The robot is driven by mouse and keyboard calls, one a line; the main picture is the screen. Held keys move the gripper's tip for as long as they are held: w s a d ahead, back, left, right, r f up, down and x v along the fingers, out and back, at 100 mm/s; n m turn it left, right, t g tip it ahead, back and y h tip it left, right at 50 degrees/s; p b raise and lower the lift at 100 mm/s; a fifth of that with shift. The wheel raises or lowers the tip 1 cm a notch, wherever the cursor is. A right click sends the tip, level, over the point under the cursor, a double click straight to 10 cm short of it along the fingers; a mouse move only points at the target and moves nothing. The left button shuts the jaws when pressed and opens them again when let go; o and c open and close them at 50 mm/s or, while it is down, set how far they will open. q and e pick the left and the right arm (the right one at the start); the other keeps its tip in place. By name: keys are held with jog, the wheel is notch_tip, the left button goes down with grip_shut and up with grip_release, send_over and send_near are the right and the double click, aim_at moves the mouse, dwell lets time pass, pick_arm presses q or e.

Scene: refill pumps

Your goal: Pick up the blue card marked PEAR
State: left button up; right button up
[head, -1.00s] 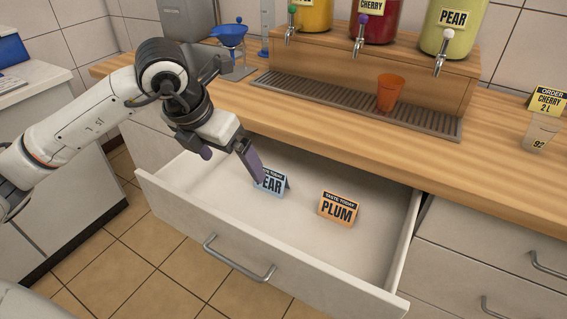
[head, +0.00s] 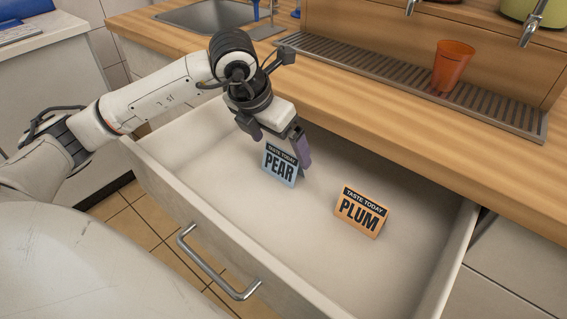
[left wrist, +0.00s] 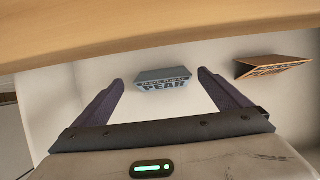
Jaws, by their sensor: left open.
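The blue card marked PEAR (head: 279,166) stands like a small tent in the open drawer (head: 215,172). My left gripper (head: 279,148) is open, above and just behind the card in the head view, with its fingers apart. In the left wrist view the blue card (left wrist: 164,80) lies ahead, between the lines of the two fingers (left wrist: 164,92), near their tips. I cannot tell whether a finger touches it; nothing is gripped. My right gripper is not in view.
An orange card marked PLUM (head: 361,212) stands to the right in the same drawer, and also shows in the left wrist view (left wrist: 268,66). The wooden counter edge (head: 330,105) overhangs the drawer's back. An orange cup (head: 453,67) stands on the drip grate (head: 400,78).

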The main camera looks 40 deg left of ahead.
aim_at(283, 153)
pick_arm(q)
jog(key=x, duration=0.6)
jog(key=shift+d+f+b, duration=0.1)
jog(key=shift+d+b, duration=0.1)
jog(key=shift+b, duration=0.1)
jog(key=c, duration=1.1)
